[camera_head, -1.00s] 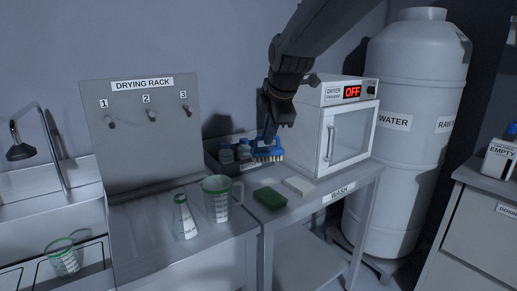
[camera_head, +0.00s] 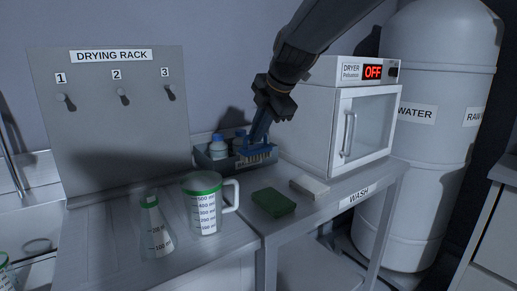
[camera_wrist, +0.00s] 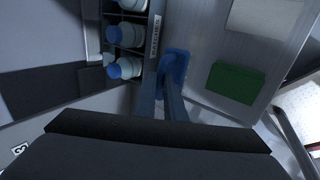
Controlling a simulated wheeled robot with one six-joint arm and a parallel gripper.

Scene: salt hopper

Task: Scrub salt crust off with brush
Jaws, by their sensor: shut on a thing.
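My gripper (camera_head: 268,108) is shut on the handle of a blue brush (camera_head: 259,128), which hangs down with its pale bristles lowest. The bristles are in front of the right part of the dark bottle bin (camera_head: 207,165) in the head view; I cannot tell whether they touch it. In the wrist view, the blue brush (camera_wrist: 174,66) is between the bottle bin and a green pad (camera_wrist: 235,83). A measuring jug with a green rim (camera_head: 203,207) and a conical flask (camera_head: 155,228) stand upright on the left counter. I cannot make out salt crust on either.
The green pad (camera_head: 273,202) and a white block (camera_head: 309,186) lie on the WASH bench (camera_head: 352,187). A dryer (camera_head: 359,120) reading OFF stands behind them. The drying rack board (camera_head: 110,130) has three empty pegs. A large water tank (camera_head: 420,150) stands at right.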

